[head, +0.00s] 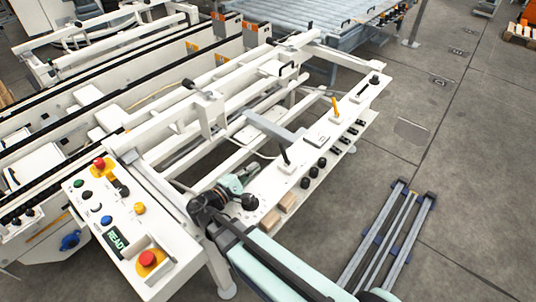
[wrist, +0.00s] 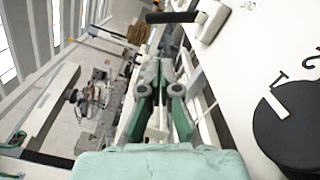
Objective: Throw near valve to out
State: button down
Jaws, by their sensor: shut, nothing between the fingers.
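A black-handled lever (head: 285,156) stands up from a white base on the long white panel, and I take it for the near valve. Its handle points left in the wrist view (wrist: 170,17), from a white hub (wrist: 211,20). The panel carries no readable valve name. My gripper (head: 245,176) is at the panel's near-left end, short of the lever and apart from it. In the wrist view the two green fingers of my gripper (wrist: 160,68) are together and empty, with the lever beyond them.
A black round knob (head: 250,202) sits close beside my gripper; it looms at right in the wrist view (wrist: 290,130). A yellow lever (head: 335,106) and several black knobs stand farther along the panel. A button box (head: 125,225) is at left. Open frame bars lie behind.

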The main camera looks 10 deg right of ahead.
aim_at(284, 154)
jog(key=shift+d, duration=0.15)
jog(key=p+x, duration=0.1)
jog(key=x, duration=0.8)
jog(key=shift+w+d+p, duration=0.3)
jog(key=shift+p, duration=0.1)
jog(key=shift+d+m+b, duration=0.15)
jog(key=shift+m+b, duration=0.15)
jog(key=shift+b, duration=0.3)
